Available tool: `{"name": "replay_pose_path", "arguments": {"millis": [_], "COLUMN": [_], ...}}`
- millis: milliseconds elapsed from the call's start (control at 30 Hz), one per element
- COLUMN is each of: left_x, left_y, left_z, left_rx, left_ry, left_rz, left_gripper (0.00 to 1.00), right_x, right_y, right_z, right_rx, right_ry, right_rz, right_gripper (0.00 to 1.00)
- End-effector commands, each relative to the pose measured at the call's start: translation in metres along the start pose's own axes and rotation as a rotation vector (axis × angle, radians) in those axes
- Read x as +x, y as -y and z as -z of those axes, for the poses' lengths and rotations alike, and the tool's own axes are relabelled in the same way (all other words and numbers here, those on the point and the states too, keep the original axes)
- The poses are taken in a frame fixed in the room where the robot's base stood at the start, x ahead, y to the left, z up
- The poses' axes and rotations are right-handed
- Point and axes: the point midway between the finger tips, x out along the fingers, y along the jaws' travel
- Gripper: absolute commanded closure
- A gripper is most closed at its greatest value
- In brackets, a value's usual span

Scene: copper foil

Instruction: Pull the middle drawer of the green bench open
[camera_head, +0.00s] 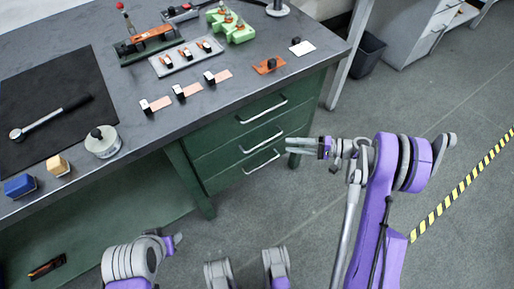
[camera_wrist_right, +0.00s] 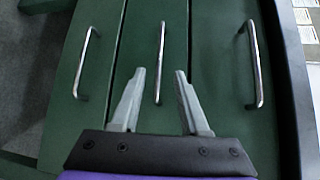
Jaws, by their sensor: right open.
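The green bench (camera_head: 180,160) has a stack of three drawers, all looking closed. The middle drawer (camera_head: 228,153) has a silver bar handle (camera_head: 262,140), between the top handle (camera_head: 263,110) and the bottom handle (camera_head: 262,161). My right gripper (camera_head: 290,146) is open and empty, off the drawer fronts on their right side. In the right wrist view, its fingertips (camera_wrist_right: 160,76) point at the drawers, and the middle handle (camera_wrist_right: 160,62) lies between them in the picture, seemingly ahead of them. My left gripper (camera_head: 177,239) is low at the left; its jaws are unclear.
The dark benchtop (camera_head: 130,75) carries a black mat (camera_head: 50,90) with a wrench, several copper pieces, a grey tray (camera_head: 187,57) and a jar (camera_head: 102,142). A black bin (camera_head: 367,55) stands beyond the bench. Floor before the drawers is clear.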

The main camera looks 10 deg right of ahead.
Motion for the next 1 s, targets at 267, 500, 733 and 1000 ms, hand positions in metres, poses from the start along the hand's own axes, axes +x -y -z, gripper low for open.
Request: {"name": "replay_pose_path", "arguments": {"millis": [267, 500, 733, 1000], "left_x": [0.006, 0.013, 0.017, 0.018], "left_y": [0.0, 0.0, 0.0, 0.0], "left_z": [-0.001, -0.003, -0.004, -0.004], "left_rx": [0.0, 0.0, 0.0, 0.0], "left_ry": [0.002, 0.004, 0.005, 0.005], "left_rz": [0.0, 0.0, 0.0, 0.0], "left_gripper": [0.5, 0.5, 0.5, 0.5], "right_x": [0.028, 0.075, 0.102, 0.106], "right_y": [-0.002, -0.002, -0.001, 0.0], "right_z": [0.0, 0.0, 0.0, 0.001], "right_rx": [-0.001, -0.001, -0.001, -0.001], "right_ry": [0.004, 0.004, 0.002, -0.001], "right_rz": [0.011, 0.01, 0.01, 0.009], "right_gripper": [0.55, 0.55, 0.55, 0.55]}}
